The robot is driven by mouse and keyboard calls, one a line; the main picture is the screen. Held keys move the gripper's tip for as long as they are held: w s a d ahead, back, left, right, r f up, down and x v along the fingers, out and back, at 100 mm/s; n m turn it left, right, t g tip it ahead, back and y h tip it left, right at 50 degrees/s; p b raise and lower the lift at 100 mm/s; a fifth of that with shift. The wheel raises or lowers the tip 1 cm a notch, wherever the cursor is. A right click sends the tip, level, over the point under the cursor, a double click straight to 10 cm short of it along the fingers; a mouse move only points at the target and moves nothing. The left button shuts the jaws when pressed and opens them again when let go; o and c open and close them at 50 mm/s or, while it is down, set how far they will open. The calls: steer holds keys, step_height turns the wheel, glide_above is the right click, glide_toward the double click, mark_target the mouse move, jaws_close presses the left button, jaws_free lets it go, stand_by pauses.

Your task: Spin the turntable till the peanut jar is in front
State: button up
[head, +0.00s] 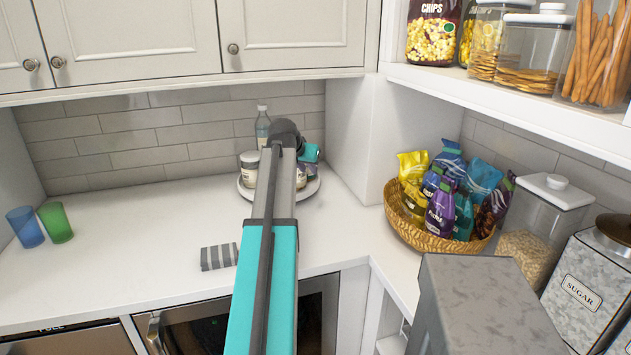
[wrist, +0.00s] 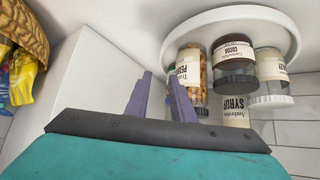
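The white turntable (head: 246,193) stands on the back counter, partly hidden behind my arm in the head view. Its round rim (wrist: 230,15) crosses the top of the wrist view, which looks upside down. The peanut jar (wrist: 189,62), with nuts showing through the glass, is on the turntable at the left of the jar group there. I cannot pick it out surely in the head view. A dark-lidded cocoa jar (wrist: 233,50) stands to its right in the wrist view. My gripper (wrist: 160,77) is open and empty, its purple fingers apart, near the peanut jar; touching cannot be told.
A syrup container (wrist: 235,112) and another jar (wrist: 270,75) share the turntable. A white wall (head: 345,130) stands close to its right. A basket of snack bags (head: 452,242) is further right.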

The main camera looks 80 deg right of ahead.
steer(key=x, duration=0.2)
steer(key=p, duration=0.2)
glide_toward(316, 181)
steer(key=s+f, duration=0.2)
steer(key=f, duration=0.1)
steer(key=shift+s+d+f, duration=0.1)
steer(key=shift+d+f, duration=0.1)
steer(key=shift+f, duration=0.1)
jaws_close()
stand_by(1.4)
